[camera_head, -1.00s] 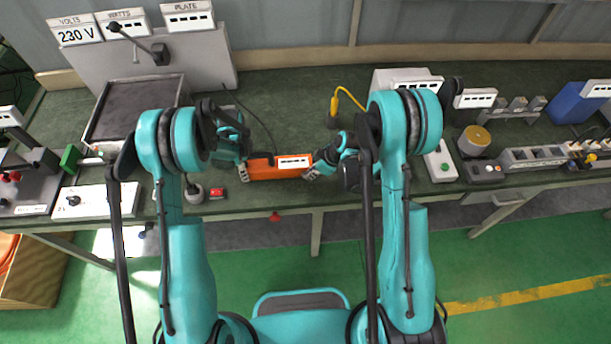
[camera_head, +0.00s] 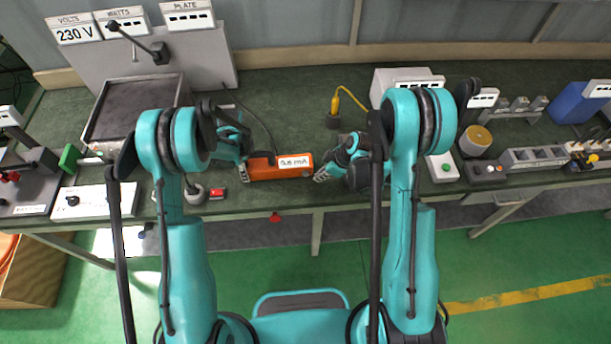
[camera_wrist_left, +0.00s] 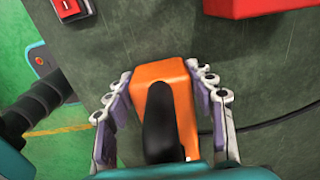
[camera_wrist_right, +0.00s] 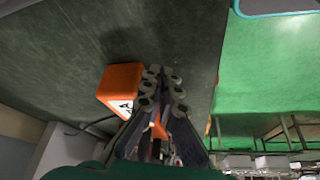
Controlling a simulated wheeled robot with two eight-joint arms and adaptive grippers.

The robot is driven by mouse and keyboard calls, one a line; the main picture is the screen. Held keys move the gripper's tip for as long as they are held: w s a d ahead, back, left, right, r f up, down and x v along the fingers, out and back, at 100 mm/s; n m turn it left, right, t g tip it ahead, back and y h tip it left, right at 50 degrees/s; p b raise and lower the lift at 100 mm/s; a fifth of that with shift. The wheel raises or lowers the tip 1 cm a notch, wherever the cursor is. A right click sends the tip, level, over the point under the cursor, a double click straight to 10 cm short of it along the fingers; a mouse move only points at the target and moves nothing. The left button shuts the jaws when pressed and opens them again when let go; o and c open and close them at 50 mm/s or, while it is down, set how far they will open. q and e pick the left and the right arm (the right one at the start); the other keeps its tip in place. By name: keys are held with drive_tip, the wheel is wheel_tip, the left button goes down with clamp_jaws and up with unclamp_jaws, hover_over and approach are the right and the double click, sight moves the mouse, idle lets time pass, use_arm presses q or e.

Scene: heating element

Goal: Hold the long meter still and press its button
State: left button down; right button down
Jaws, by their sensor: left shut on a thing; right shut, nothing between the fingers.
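The long meter is an orange box (camera_head: 262,174) lying on the green bench top, with a white display that reads what looks like 0.6 mA. My left gripper (camera_head: 243,170) is shut on its left end; the left wrist view shows the fingers on both sides of the orange body (camera_wrist_left: 160,72) and a black part on top. My right gripper (camera_head: 320,177) is shut and empty, just off the meter's right end. In the right wrist view its closed fingertips (camera_wrist_right: 163,82) are beside the orange end (camera_wrist_right: 120,82). The button is not clearly visible.
A small red switch (camera_head: 217,194) lies left of the meter. A yellow-cabled probe (camera_head: 334,112) stands behind it. A box with a green button (camera_head: 444,167) is to the right. The bench's front edge is close to the meter.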

drive_tip(key=v, duration=1.1)
drive_tip(key=shift+r, duration=0.2)
use_arm(q)
drive_tip(key=c, duration=0.5)
unclamp_jaws()
